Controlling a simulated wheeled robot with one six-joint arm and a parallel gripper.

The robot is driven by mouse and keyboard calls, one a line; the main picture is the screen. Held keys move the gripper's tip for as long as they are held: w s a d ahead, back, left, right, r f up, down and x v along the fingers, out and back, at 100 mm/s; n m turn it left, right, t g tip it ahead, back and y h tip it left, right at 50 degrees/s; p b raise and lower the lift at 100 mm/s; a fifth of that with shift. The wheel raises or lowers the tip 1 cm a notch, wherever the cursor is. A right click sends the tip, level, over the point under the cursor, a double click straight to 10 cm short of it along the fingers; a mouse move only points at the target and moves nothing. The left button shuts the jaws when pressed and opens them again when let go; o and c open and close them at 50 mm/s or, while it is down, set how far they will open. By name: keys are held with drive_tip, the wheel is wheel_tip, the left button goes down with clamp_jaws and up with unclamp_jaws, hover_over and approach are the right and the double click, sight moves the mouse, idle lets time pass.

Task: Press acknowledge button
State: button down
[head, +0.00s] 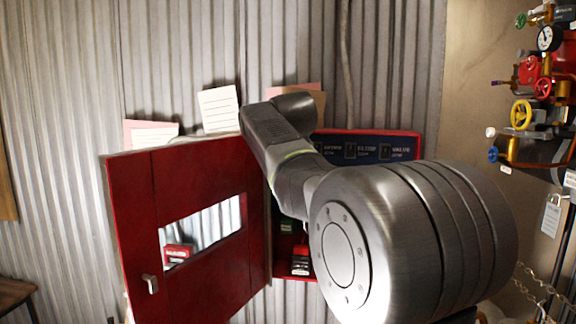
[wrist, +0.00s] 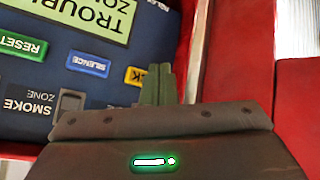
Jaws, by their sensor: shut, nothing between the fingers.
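In the wrist view, my gripper (wrist: 157,82) is shut, with its greenish fingers together and nothing between them. Its tips overlap the right end of a yellow label (wrist: 134,76) on the dark blue panel (wrist: 45,65). Only the letters "CK" show on that label, upside down; the rest is hidden by the fingers. I cannot tell whether the tips touch the panel. In the head view the gripper is hidden behind my arm, which reaches into the open red cabinet (head: 417,146). The top of the blue panel (head: 335,148) shows there.
A blue "SILENCE" label (wrist: 88,63) and a green "RESET" label (wrist: 20,45) lie left of the yellow one. The cabinet's red side wall (wrist: 240,50) stands close right of my gripper. The open red door (head: 135,215) is left of my arm; valves (head: 530,70) are far right.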

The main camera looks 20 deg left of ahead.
drive_tip(key=shift+w+a, duration=0.1)
drive_tip(key=shift+w, duration=0.45)
drive_tip(key=shift+r+p, duration=0.1)
drive_tip(key=shift+p, duration=0.2)
idle(1.4)
drive_tip(key=shift+w+a+p, duration=0.1)
drive_tip(key=shift+w+p, duration=0.2)
drive_tip(key=shift+w, duration=0.1)
drive_tip(key=shift+w+a+p, duration=0.15)
drive_tip(key=shift+w+p, duration=0.3)
drive_tip(key=shift+w, duration=0.05)
idle(0.6)
drive_tip(key=shift+s, duration=0.15)
drive_tip(key=shift+s+d+b, duration=0.25)
drive_tip(key=shift+s+b, duration=0.05)
drive_tip(key=shift+s, duration=0.45)
drive_tip(key=shift+s, duration=0.1)
